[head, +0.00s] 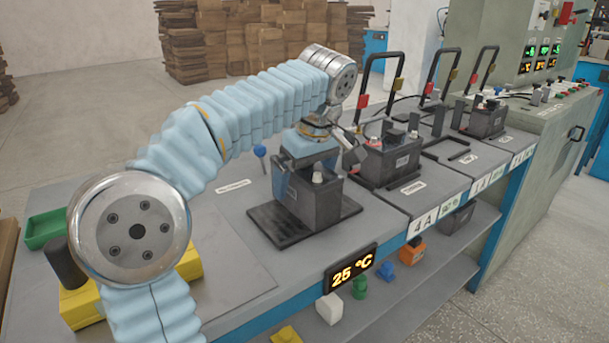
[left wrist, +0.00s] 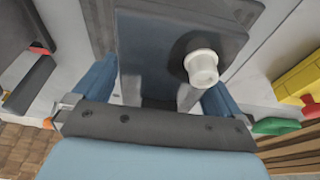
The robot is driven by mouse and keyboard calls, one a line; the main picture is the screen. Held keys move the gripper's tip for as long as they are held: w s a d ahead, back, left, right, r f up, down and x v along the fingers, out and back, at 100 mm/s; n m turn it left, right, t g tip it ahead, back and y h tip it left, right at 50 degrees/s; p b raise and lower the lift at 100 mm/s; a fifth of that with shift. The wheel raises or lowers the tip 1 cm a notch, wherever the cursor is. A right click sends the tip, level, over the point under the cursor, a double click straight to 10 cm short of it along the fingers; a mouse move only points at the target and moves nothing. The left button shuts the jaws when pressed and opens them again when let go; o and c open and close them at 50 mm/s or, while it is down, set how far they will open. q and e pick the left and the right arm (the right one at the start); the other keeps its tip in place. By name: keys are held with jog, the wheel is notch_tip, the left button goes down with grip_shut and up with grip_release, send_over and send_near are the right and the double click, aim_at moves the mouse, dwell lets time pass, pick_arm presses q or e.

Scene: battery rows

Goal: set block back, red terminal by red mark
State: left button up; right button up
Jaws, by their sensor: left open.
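A dark grey block (head: 320,203) stands upright on a black mat (head: 273,226) on the bench. One pale terminal (head: 317,177) shows on its top; in the left wrist view this terminal (left wrist: 201,68) is off-white. The other terminal is hidden, and I see no red on this block. My left gripper (head: 300,176) points down over the block, open, its blue fingers on either side; I cannot tell if they touch it. An empty bay (head: 450,146) with corner brackets has a frame with a red mark (head: 428,88) and a yellow mark (head: 453,74). My right gripper is not in view.
A similar block (head: 392,161) sits in the nearer bay and another block (head: 488,121) in the farther bay. Tall black frames stand behind the bays. A blue-headed pin (head: 260,151) stands beside the mat. A yellow case (head: 190,263) and green tray (head: 45,229) lie left.

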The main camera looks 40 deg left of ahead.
pick_arm(q)
jog(key=p+v, duration=0.2)
jog(key=v, duration=0.9)
jog(key=shift+w+r, duration=0.1)
jog(key=shift+r, duration=0.05)
jog(key=shift+d+r, duration=0.15)
jog(key=shift+r, duration=0.3)
